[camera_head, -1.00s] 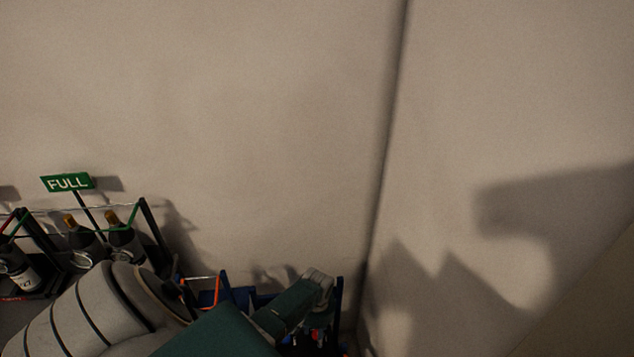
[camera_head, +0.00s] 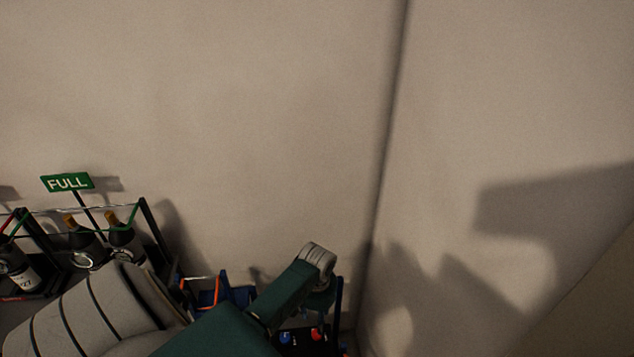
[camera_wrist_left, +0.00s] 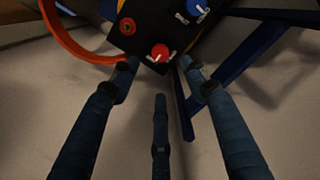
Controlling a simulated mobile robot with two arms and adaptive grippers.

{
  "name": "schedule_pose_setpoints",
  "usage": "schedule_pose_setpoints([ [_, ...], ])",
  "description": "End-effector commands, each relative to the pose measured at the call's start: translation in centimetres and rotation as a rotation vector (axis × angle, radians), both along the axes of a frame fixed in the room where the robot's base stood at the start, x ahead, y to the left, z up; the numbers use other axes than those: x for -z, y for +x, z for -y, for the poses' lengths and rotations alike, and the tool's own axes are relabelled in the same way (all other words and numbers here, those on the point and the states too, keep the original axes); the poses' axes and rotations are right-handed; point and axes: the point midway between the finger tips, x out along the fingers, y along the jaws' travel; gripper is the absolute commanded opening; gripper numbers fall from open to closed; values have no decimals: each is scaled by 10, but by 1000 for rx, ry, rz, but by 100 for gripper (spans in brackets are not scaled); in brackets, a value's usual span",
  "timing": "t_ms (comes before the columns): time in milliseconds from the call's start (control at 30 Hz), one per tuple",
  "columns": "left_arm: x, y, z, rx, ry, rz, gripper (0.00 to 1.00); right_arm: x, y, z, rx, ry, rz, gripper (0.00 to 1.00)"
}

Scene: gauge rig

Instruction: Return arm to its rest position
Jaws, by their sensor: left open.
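My left arm comes in from the lower left in the head view. My left gripper (camera_head: 320,300) hangs under the grey wrist joint, small and partly hidden by the arm. In the left wrist view, my left gripper (camera_wrist_left: 159,78) has its dark blue fingers spread apart with nothing between them. A black panel (camera_wrist_left: 140,42) with a red knob (camera_wrist_left: 160,53) and a blue knob (camera_wrist_left: 196,8) lies beyond the fingertips. I cannot tell how far it is from them. My right gripper is in neither view.
A rack with dark bottles (camera_head: 122,240) and a green FULL sign (camera_head: 67,182) stands at the left. An orange loop (camera_wrist_left: 62,42) and blue frame bars (camera_wrist_left: 240,62) flank the panel. Bare wall (camera_head: 250,120) fills the upper head view.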

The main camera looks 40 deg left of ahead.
Motion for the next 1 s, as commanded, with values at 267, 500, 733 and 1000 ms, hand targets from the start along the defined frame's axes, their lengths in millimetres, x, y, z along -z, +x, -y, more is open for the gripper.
schedule_pose_setpoints([
  [267,-21,0,0,0,0,0,45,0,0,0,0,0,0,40],
  [500,-21,0,0,0,0,0,45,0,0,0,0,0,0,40],
  [733,-21,0,0,0,0,0,45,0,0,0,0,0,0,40],
  [1000,-21,0,0,0,0,-1,45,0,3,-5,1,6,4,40],
])
